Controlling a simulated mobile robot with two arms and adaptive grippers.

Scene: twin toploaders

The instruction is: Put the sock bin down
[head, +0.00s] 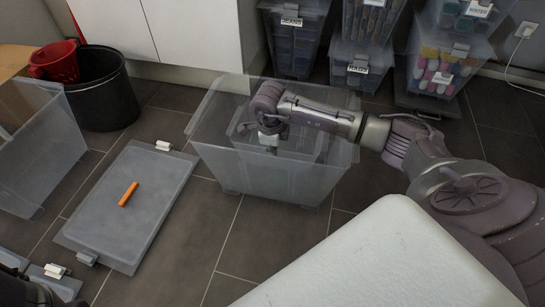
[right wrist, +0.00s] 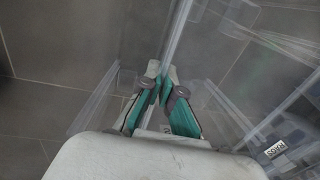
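A clear, see-through bin (head: 270,182), which I take as the sock bin, is upright in the middle of the head view. No socks show in it. Its base is at or just above the dark tiled floor; I cannot tell if it touches. My right gripper (head: 268,142) is at the bin's upper part. In the right wrist view its green-padded fingers (right wrist: 163,82) come together on a thin clear wall of the bin (right wrist: 178,35). My left gripper does not show clearly; only a dark part is at the lower left corner of the head view.
A grey lid (head: 150,205) with an orange stick (head: 128,194) lies on the floor left of the bin. Another clear bin (head: 40,150) and a black bucket (head: 103,90) stand farther left. Labelled bins (head: 295,40) are stacked behind. Some floor in front is clear.

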